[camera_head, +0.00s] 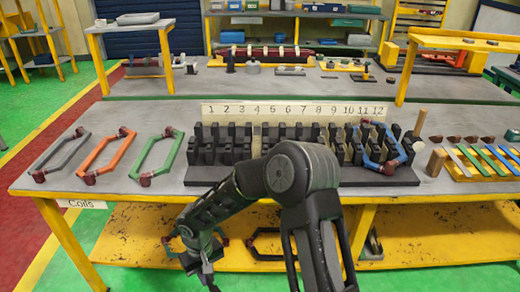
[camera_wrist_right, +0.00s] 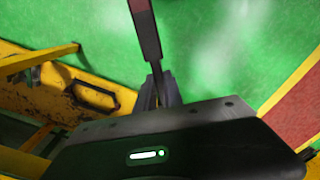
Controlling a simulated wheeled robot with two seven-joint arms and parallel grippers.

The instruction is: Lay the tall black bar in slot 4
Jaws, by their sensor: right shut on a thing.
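My right gripper (camera_head: 198,252) hangs low in front of the table, below the tabletop. In the right wrist view my gripper (camera_wrist_right: 158,90) is shut on a long dark bar (camera_wrist_right: 145,35) with a dull red stretch, which runs out of the top of the picture. The slot under 4 is partly behind my arm. My left gripper is out of view.
Grey (camera_head: 60,153), orange (camera_head: 105,153) and green (camera_head: 158,157) coils lie left of the rack. A blue coil (camera_head: 375,158) sits in its right end. Coloured strips (camera_head: 480,160) lie far right.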

